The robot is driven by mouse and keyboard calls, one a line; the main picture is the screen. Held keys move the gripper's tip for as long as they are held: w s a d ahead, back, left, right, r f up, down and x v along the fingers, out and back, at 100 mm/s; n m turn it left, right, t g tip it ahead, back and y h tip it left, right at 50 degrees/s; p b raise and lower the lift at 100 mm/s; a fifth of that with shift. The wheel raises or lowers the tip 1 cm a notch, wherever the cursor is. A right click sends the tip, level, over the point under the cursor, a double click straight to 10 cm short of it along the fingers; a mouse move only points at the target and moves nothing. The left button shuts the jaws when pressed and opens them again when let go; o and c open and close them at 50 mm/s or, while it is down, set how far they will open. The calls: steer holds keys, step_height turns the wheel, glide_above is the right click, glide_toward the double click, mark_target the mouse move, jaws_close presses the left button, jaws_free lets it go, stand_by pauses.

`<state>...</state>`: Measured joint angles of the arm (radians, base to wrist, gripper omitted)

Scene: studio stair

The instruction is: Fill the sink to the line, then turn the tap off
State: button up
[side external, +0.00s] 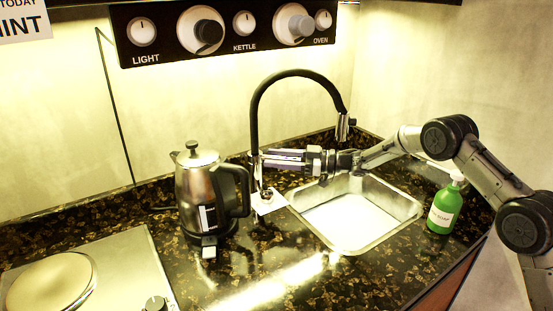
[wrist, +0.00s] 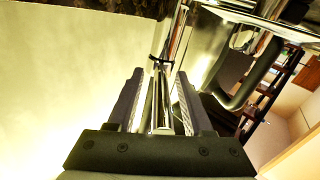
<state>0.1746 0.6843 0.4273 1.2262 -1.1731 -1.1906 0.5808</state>
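The black gooseneck tap (side external: 254,110) rises behind the steel sink (side external: 385,226), and its spout end (side external: 342,126) hangs over the sink's back. The sink has a bright, pale inside; I cannot tell the water level or see a fill line. I cannot make out a stream below the spout. My gripper (side external: 268,160) reaches left across the back of the sink to the tap's lower stem. In the wrist view a slim chrome bar (wrist: 161,105), apparently the tap lever, lies between my open fingers (wrist: 160,85), with gaps visible on both sides.
A steel kettle (side external: 197,187) stands close left of the tap, its black handle facing it. A green soap bottle (side external: 445,208) stands right of the sink, below my arm. A hob (side external: 115,262) is at front left. A knob panel (side external: 230,30) hangs above.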

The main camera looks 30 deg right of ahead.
steer(key=v, duration=1.4)
steer(key=shift+a, duration=0.1)
steer(key=d+r+m+t+h, duration=0.3)
steer(key=d+r+m+h, duration=0.3)
steer(key=h, duration=0.4)
steer(key=s+r+m+g+h, duration=0.25)
steer(key=s+m+h, duration=0.2)
steer(key=s, duration=0.55)
steer(key=s+a+f+g, duration=0.1)
steer(key=s+a+g, duration=0.2)
steer(key=s, duration=1.2)
steer(key=s+a+f+g, duration=0.2)
steer(key=s+a, duration=0.4)
steer(key=s, duration=0.9)
steer(key=shift+s+m+g+y, duration=0.35)
steer(key=shift+m+g+y, duration=0.1)
steer(key=shift+g, duration=0.4)
